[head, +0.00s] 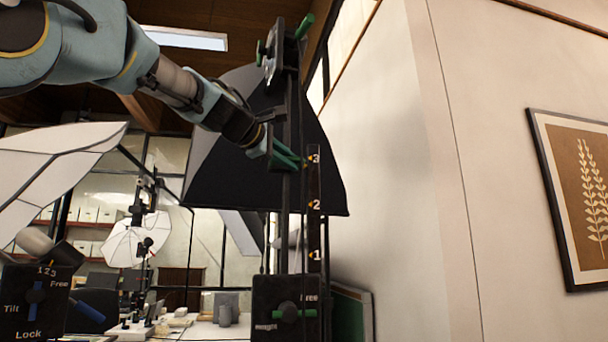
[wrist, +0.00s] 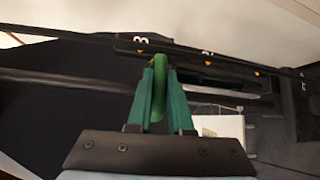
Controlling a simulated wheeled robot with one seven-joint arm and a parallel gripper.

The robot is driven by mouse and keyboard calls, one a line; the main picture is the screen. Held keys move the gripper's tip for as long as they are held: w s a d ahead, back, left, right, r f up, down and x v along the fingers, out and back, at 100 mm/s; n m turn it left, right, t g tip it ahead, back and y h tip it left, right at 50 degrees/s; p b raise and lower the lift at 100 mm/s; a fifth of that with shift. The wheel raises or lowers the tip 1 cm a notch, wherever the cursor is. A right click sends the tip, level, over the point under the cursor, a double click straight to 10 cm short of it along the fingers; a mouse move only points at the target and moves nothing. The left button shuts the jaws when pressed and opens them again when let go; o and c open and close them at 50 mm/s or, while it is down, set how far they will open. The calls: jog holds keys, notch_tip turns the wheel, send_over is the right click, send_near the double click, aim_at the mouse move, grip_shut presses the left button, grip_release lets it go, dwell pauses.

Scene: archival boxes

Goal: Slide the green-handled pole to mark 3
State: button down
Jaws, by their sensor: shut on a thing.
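The dark upright pole (head: 286,210) stands in front of a black softbox. My gripper (head: 296,160) is shut on its green handle, which shows as a green bar between the fingers in the wrist view (wrist: 159,90). A black scale strip (head: 314,230) beside the pole carries marks 3 (head: 315,158), 2 (head: 316,205) and 1 (head: 317,255), with yellow arrows. My fingertips are close beside mark 3; the wrist view shows the handle slightly to the 2 side of it. Exact alignment cannot be told. Below, a black box (head: 268,298) labelled Free has a green lever lying level.
Another black box (head: 20,310) at lower left, labelled Tilt, Free and Lock, has a blue lever. The large softbox (head: 240,130) is right behind the pole. A white wall (head: 400,180) with a framed picture (head: 578,195) stands at the right. A cluttered table lies below.

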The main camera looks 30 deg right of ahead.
aim_at(288, 146)
jog(key=shift+r+p, duration=0.65)
jog(key=shift+r, duration=1.05)
jog(key=c, duration=0.8)
grip_release()
jog(key=shift+c, duration=0.2)
jog(key=shift+f, duration=0.2)
jog(key=shift+s+a+b, duration=0.2)
jog(key=shift+a+b, duration=0.15)
jog(key=shift+a, duration=0.2)
jog(key=b+v, duration=0.3)
jog(key=v, duration=0.6)
jog(key=shift+s+a, duration=0.15)
jog(key=shift+a, duration=0.15)
